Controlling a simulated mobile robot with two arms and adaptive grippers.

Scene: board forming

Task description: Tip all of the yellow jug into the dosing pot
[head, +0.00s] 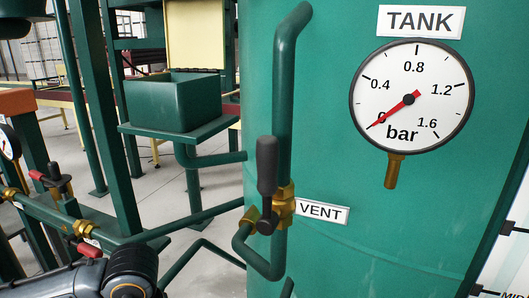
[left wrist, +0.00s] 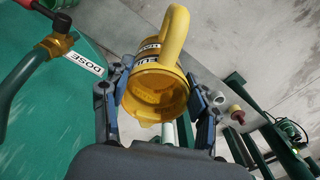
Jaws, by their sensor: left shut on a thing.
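The yellow jug (left wrist: 158,92) is in the left wrist view, its loop handle toward the top and partly dark lettering on its side. My left gripper (left wrist: 160,85) is shut on the jug, with one finger on each side of its body. The jug's round end faces the camera; I cannot tell how much is inside. A green surface with a DOSE label (left wrist: 83,62) and a brass-fitted pipe lies to the left of the jug. I cannot tell for certain which vessel is the dosing pot. My right gripper is not in view.
In the head view, a large green tank (head: 350,210) carries a gauge (head: 411,97) with its needle near 0. A black-handled vent valve (head: 267,180) stands on its pipe. An open-topped green box (head: 172,103) sits on a shelf behind. Pipes and posts crowd the left.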

